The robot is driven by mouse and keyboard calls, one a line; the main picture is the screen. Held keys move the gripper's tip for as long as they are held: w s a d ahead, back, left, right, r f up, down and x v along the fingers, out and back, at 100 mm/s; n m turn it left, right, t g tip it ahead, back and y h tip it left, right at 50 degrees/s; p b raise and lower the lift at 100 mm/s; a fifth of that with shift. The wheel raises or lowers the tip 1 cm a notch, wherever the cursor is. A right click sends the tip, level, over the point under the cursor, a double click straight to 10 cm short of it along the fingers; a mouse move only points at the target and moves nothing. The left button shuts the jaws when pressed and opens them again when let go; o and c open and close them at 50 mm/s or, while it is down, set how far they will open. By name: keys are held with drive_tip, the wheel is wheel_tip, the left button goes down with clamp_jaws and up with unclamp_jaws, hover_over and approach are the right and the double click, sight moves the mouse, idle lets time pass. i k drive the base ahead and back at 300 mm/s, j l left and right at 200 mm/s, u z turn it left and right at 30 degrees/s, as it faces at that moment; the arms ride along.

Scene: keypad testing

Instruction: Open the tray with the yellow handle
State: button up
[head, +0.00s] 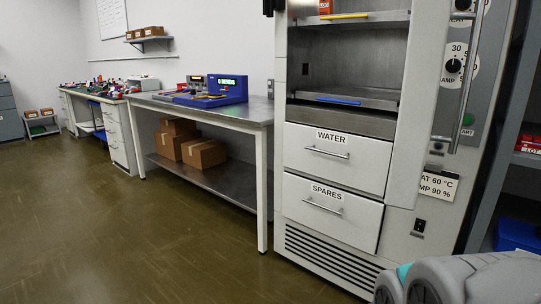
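The yellow handle (344,16) is a bar on the front edge of a grey tray (385,15), high in the open chamber of the tall cabinet at the right. The tray's upper part is cut off by the picture's top edge. Below it, another grey tray (375,95) has a blue handle (339,101). Both trays appear to lie within the chamber. My gripper is not in view, and nothing is seen touching the yellow handle.
The cabinet door (410,130) stands open at the right, with a long vertical handle (468,80). Below the chamber are closed WATER (310,165) and SPARES (300,210) drawers. A workbench (215,112) stands left. The floor (130,235) in front is clear.

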sight(397, 19)
drive_tip(key=i+l+u, duration=0.1)
drive_tip(key=l, duration=0.45)
drive_tip(key=i+l, duration=0.1)
drive_tip(key=l, duration=0.45)
drive_tip(key=j+u, duration=0.1)
drive_tip(key=u, duration=0.3)
drive_tip(key=i+j+u, duration=0.1)
drive_tip(key=u, duration=0.7)
drive_tip(key=i+j+u, duration=0.1)
drive_tip(key=u, duration=0.3)
drive_tip(key=i+j+u, duration=0.1)
drive_tip(key=i, duration=0.55)
